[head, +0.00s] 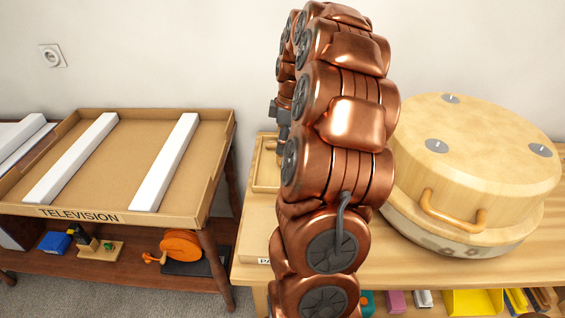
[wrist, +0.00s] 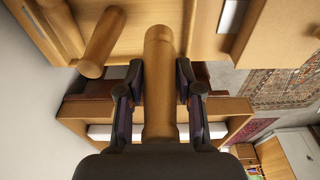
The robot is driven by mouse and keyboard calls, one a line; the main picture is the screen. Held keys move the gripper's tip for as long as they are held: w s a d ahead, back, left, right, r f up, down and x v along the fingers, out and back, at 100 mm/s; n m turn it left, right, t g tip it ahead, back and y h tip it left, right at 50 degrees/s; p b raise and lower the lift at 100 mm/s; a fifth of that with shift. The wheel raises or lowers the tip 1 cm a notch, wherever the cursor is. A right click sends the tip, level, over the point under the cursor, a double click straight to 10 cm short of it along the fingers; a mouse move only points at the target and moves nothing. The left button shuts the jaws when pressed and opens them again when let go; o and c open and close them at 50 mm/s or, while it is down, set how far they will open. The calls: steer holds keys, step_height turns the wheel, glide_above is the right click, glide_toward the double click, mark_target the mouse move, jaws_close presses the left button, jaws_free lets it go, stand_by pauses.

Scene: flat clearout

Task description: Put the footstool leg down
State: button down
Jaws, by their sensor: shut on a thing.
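In the wrist view, my gripper (wrist: 160,68) is shut on a round, light-wood footstool leg (wrist: 158,112). The leg runs lengthwise between the fingers, and its far end shows against a wooden surface; I cannot tell whether it touches it. A second, similar leg (wrist: 102,42) lies at the upper left of that view.
A shallow wooden tray (head: 264,178) is partly hidden behind my arm. To the left, a cardboard tray marked TELEVISION (head: 150,215) holds white strips on a dark shelf unit. Below are an orange reel (head: 181,246) and small items. A yellow bin (head: 472,302) is under the table.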

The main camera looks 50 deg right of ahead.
mark_target(282, 161)
steer(key=shift+f+p, duration=0.35)
steer(key=shift+f, duration=3.3)
steer(key=shift+f, duration=0.1)
steer(key=c, duration=0.8)
jaws_free()
steer(key=shift+o, duration=0.2)
steer(key=r, duration=0.4)
steer(key=s+r+b, duration=0.1)
steer(key=r, duration=0.3)
steer(key=d+r, duration=0.1)
steer(key=r, duration=0.3)
steer(key=shift+s, duration=0.2)
